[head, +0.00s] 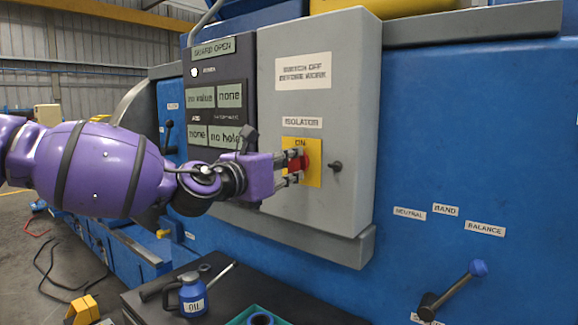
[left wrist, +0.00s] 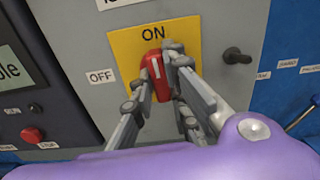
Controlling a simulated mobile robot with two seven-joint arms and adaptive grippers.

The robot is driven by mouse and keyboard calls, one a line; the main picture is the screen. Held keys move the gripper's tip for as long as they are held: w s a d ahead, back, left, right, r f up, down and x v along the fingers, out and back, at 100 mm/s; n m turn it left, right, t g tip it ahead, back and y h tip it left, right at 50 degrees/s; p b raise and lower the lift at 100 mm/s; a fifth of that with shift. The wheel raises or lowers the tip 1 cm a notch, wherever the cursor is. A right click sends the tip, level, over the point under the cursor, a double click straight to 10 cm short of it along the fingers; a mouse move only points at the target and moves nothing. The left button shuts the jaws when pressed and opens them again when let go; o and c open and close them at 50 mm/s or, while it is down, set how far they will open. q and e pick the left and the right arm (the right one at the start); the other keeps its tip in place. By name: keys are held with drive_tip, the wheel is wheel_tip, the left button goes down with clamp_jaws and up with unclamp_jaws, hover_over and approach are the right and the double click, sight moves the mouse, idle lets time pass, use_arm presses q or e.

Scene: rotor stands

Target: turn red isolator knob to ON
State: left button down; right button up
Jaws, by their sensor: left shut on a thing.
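The red isolator knob (head: 305,161) sits on a yellow plate (head: 315,174) on the grey cabinet. In the left wrist view the knob (left wrist: 156,75) stands nearly upright, its white mark toward the ON label (left wrist: 153,31) above. The OFF label (left wrist: 101,77) is to its left. My left gripper (head: 296,167) comes in from the left and is shut on the knob, one finger on each side. The fingers hide part of the knob and plate. My right gripper is not in view.
A small black switch (head: 335,166) sticks out right of the yellow plate. The dark panel (head: 217,125) left of it reads GUARD OPEN. A blue-tipped lever (head: 452,290) is at lower right. A blue oil can (head: 192,294) stands on the dark bench below.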

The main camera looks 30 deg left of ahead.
use_arm(q)
drive_tip(key=shift+m, duration=0.4)
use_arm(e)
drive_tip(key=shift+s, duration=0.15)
use_arm(q)
drive_tip(key=shift+r, duration=0.1)
drive_tip(key=c, duration=1.9)
unclamp_jaws()
drive_tip(key=shift+o, duration=0.9)
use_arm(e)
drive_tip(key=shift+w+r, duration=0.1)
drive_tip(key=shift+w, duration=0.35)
use_arm(q)
drive_tip(key=shift+s, duration=0.65)
drive_tip(key=s+a, duration=0.1)
drive_tip(key=s, duration=0.9)
drive_tip(key=shift+s, duration=0.35)
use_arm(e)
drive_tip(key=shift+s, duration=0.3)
